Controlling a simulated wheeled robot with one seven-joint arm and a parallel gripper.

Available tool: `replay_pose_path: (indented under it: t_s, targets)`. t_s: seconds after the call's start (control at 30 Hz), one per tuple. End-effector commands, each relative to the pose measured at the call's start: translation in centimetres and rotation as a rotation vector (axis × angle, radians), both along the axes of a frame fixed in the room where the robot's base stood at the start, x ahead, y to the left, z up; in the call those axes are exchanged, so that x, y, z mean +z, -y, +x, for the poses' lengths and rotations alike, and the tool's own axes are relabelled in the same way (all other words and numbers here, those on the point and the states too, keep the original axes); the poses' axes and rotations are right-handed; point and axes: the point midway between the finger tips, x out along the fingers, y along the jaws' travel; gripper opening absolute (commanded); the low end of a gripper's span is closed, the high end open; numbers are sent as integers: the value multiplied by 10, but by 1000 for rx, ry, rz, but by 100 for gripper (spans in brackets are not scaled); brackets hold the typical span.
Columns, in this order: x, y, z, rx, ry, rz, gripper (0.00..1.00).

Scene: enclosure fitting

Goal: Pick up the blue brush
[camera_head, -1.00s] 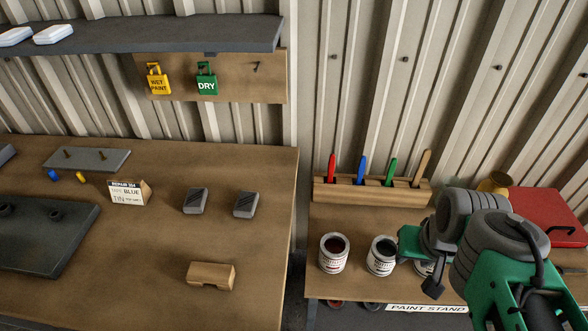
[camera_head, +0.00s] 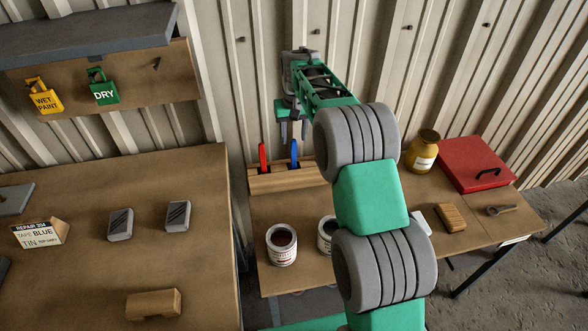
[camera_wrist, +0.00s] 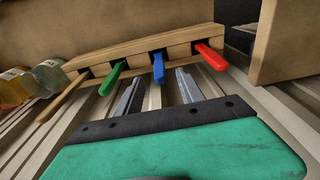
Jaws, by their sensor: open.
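The blue brush (camera_head: 294,153) stands upright by its handle in the wooden rack (camera_head: 284,180), just right of the red brush (camera_head: 262,157). My gripper (camera_head: 292,132) is above the rack, fingers pointing down over the blue brush. In the wrist view, the blue handle (camera_wrist: 158,67) shows between and beyond the two open fingers (camera_wrist: 158,92), with nothing held. The green brush (camera_wrist: 113,78), the wooden-handled brush (camera_wrist: 64,97) and the red handle (camera_wrist: 210,56) sit in the same rack (camera_wrist: 133,53). My arm hides the rack's right part in the head view.
Paint tins (camera_head: 281,245) stand in front of the rack, one partly behind my arm. A yellow jar (camera_head: 422,150), a red case (camera_head: 476,164) and a wooden block (camera_head: 450,218) lie to the right. The ribbed wall is close behind.

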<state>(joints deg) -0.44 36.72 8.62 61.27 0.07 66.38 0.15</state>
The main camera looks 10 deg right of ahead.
Motion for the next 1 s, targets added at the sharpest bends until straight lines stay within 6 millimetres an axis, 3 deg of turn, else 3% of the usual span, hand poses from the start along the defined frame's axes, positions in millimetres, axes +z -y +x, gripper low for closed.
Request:
replay_pose_path:
  t_s: [0.57, 0.8, 1.0]
  targets:
    - [-81, 3, 14, -5, -3, 1, 45]
    - [-85, 3, 14, -4, -1, 0, 45]
    - [-85, 3, 14, -4, -2, 0, 29]
